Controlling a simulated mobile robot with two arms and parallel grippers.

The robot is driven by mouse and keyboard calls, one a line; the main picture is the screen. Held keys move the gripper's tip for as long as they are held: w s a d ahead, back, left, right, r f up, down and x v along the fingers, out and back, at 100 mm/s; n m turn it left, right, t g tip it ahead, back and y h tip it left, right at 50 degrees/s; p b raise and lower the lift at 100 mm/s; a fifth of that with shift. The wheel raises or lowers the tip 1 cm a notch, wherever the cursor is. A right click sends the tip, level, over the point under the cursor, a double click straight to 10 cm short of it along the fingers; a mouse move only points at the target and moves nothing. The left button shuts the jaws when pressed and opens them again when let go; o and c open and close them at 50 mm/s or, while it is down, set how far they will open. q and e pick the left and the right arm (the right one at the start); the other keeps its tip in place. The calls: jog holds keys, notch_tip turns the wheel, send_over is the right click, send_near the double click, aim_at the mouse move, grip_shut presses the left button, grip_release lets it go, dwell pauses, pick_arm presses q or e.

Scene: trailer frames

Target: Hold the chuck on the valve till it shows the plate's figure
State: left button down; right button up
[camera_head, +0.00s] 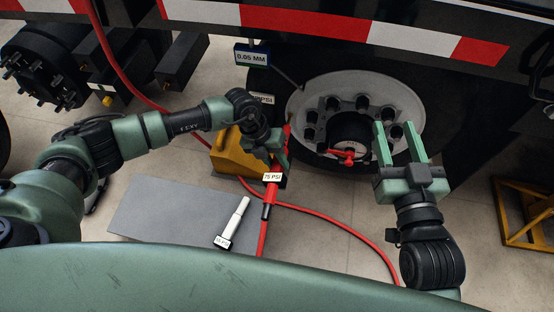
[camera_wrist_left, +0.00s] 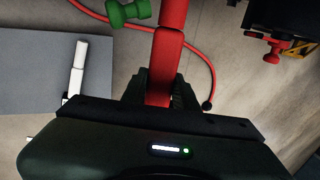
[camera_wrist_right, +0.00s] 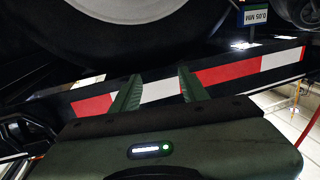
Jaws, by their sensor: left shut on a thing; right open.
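My left gripper (camera_head: 279,152) is shut on the red chuck (camera_head: 269,195), whose label reads 75 PSI. The chuck also shows between the fingers in the left wrist view (camera_wrist_left: 165,65). It is upright, left of the wheel (camera_head: 296,105) and apart from the hub. A plate ending in PSI (camera_head: 264,99) is on the dark tyre; its figure is hidden behind my left arm. I cannot make out the valve for sure; a red part (camera_head: 346,155) sits at the hub's lower edge. My right gripper (camera_head: 401,148) is open and empty before the wheel's right side.
A yellow chock (camera_head: 226,155) stands behind my left gripper. A red hose (camera_head: 345,230) loops over the floor. A 0.05 MM sign (camera_head: 252,56) hangs above. A yellow frame (camera_head: 515,215) stands at right.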

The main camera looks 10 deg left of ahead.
aim_at(271, 182)
pick_arm(q)
jog(key=shift+s+p, duration=0.3)
jog(key=shift+s, duration=0.2)
jog(key=shift+s+p, duration=0.7)
jog(key=shift+s, duration=0.1)
jog(key=shift+s+p, duration=0.35)
pick_arm(e)
jog(key=shift+s+d+f+g+h, duration=1.3)
jog(key=shift+s+f+g, duration=1.9)
jog(key=shift+f, duration=2.45)
pick_arm(q)
jog(key=shift+s+p, duration=0.3)
jog(key=shift+s, duration=0.05)
jog(key=shift+s+p, duration=0.3)
jog(key=shift+s, duration=0.05)
jog(key=shift+s+p, duration=0.45)
jog(key=shift+s, duration=0.05)
jog(key=shift+s+p, duration=0.4)
jog(key=shift+s, duration=0.15)
pick_arm(e)
jog(key=s+d+f+g, duration=0.2)
jog(key=s+g, duration=0.1)
jog(key=s, duration=0.2)
jog(key=s+d+f+g+h, duration=0.1)
jog(key=s+d+f+g, duration=0.1)
jog(key=s, duration=0.4)
jog(key=shift+d+f+m+g, duration=0.2)
jog(key=shift+f+m+g, duration=0.3)
jog(key=shift+g, duration=0.8)
jog(key=shift+s+f, duration=0.1)
